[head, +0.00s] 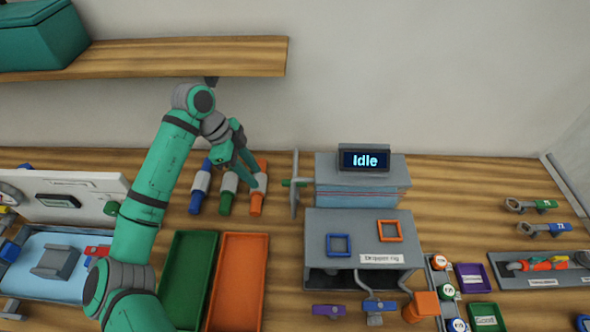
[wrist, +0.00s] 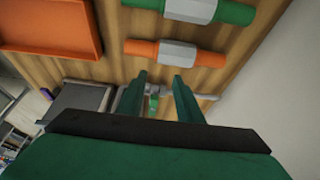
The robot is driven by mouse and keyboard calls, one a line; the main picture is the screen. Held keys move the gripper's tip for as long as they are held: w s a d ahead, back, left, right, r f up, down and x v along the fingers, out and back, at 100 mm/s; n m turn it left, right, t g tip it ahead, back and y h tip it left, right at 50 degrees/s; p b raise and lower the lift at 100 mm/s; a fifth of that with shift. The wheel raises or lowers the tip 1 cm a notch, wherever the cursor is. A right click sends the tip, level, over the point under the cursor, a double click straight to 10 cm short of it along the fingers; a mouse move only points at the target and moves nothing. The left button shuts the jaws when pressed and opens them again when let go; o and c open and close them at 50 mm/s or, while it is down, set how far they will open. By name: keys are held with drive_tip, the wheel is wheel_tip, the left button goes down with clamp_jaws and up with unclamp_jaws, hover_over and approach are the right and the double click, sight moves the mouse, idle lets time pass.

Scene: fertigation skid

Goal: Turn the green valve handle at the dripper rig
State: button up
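The dripper rig (head: 335,232) is a grey box unit with a label, right of centre in the head view. On its left side is a grey bar with a green hub, the green valve handle (head: 287,183); the bar stands roughly upright in the picture. My gripper (head: 247,178) is left of the handle, over the green and orange cylinders, apart from it. In the wrist view, my gripper (wrist: 160,80) is open with nothing held. The green handle (wrist: 154,103) shows beyond and between the fingers, partly hidden by them.
A display (head: 364,160) on the rig reads "Idle". Purple (head: 328,311), blue (head: 379,306) and orange (head: 421,306) handles sit at the rig's front. Green (head: 187,280) and orange (head: 238,283) trays lie left of it. A shelf (head: 180,58) overhangs the back left.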

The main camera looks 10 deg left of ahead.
sight(297, 181)
drive_tip(key=d, duration=0.3)
drive_tip(key=w+d, duration=0.1)
drive_tip(key=d, duration=0.6)
drive_tip(key=shift+w+d, duration=0.3)
drive_tip(key=shift+w, duration=0.1)
drive_tip(key=shift+d+f, duration=0.35)
drive_tip(key=shift+f, duration=0.15)
drive_tip(key=shift+c, duration=0.6)
drive_tip(key=shift+w, duration=0.1)
clamp_jaws()
